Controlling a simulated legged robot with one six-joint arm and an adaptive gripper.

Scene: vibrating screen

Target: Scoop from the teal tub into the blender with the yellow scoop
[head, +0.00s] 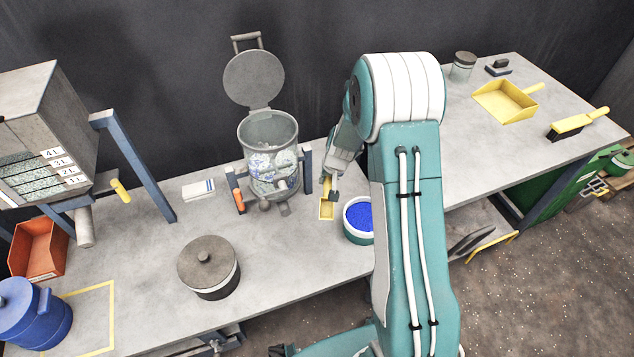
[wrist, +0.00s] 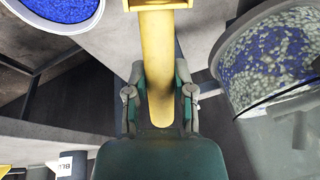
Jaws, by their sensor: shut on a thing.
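The yellow scoop (head: 327,208) is in my gripper (head: 333,192), which is shut on its handle (wrist: 157,60). The scoop's pan hangs above the bench between the blender and the tub; in the wrist view the pan is mostly cut off at the top, so I cannot tell what it holds. The teal tub (head: 350,235), full of blue granules, stands just right of the scoop; its pale rim (wrist: 70,30) shows at top left in the wrist view. The blender (head: 268,132) stands left of the scoop with its lid up. Blue and whitish granules show inside it (wrist: 270,60).
A lidded dark pot (head: 208,265) stands front left of the blender. Blue posts (head: 308,170) flank the blender. A hopper (head: 50,135), an orange bin (head: 38,250) and a blue jug (head: 35,312) are at left. A yellow dustpan (head: 505,101) and brush (head: 575,123) lie at right.

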